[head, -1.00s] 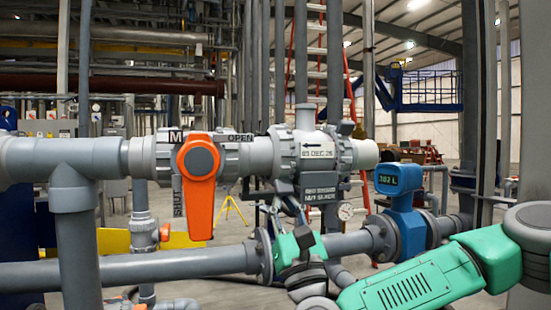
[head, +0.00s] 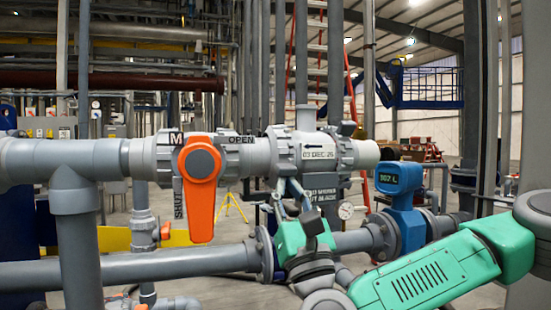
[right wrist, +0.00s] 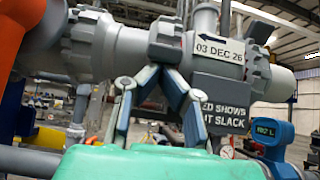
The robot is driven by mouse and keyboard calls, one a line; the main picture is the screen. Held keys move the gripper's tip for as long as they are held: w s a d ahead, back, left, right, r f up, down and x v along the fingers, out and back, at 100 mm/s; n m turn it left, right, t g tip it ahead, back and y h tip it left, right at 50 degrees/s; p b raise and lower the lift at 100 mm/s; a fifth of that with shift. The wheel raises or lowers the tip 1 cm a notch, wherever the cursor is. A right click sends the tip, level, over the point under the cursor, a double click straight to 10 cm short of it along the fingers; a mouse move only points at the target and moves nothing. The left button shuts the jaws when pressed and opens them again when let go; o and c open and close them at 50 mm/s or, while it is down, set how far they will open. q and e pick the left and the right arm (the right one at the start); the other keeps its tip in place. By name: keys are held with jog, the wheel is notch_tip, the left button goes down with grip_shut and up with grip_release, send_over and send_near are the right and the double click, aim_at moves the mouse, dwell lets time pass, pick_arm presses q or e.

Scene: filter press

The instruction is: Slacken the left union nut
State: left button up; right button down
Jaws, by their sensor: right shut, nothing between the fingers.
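The left union nut (head: 283,151) is a grey ribbed collar on the left end of the dated housing (head: 318,153). It also shows in the right wrist view (right wrist: 167,42), above the fingers. No red shows on the part of it in view. My right gripper (head: 289,184) is shut and empty, just below the nut and in front of the housing's lower part. In the right wrist view its two fingers (right wrist: 160,72) rise and lean together at the tips. I cannot tell whether they touch the nut. My left gripper is not in view.
An orange valve handle (head: 201,188) hangs down left of the nut, beside OPEN and SHUT marks. A sign (right wrist: 221,104) under the housing is partly covered by a finger. A gauge (head: 345,210) and a blue meter (head: 404,200) stand right. A lower pipe (head: 180,267) runs across.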

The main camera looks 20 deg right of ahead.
aim_at(287, 158)
jog(key=shift+s+a+r+p, duration=0.1)
jog(key=shift+s+r+p, duration=0.15)
jog(key=shift+r, duration=0.4)
jog(key=shift+s+r+p, duration=0.15)
jog(key=shift+s+r, duration=0.1)
jog(key=shift+r, duration=0.35)
jog(key=shift+a+r+p, duration=0.1)
jog(key=shift+r+p, duration=0.45)
jog(key=shift+r, duration=0.65)
jog(key=shift+w+a+r+p, duration=0.15)
jog(key=shift+r+p, duration=0.15)
jog(key=shift+r, duration=0.3)
jog(key=shift+w+r+p, duration=0.15)
jog(key=shift+r+p, duration=0.1)
jog(key=shift+r, duration=0.35)
jog(key=shift+p+x, duration=0.45)
jog(key=shift+x, duration=0.65)
jog(key=shift+s+r, duration=0.15)
jog(key=shift+s, duration=0.05)
jog(key=w+f+b+v, duration=0.1)
jog(key=b+v, duration=0.6)
jog(key=v, duration=0.1)
jog(key=shift+a+f, duration=0.2)
jog(key=shift+f, duration=0.1)
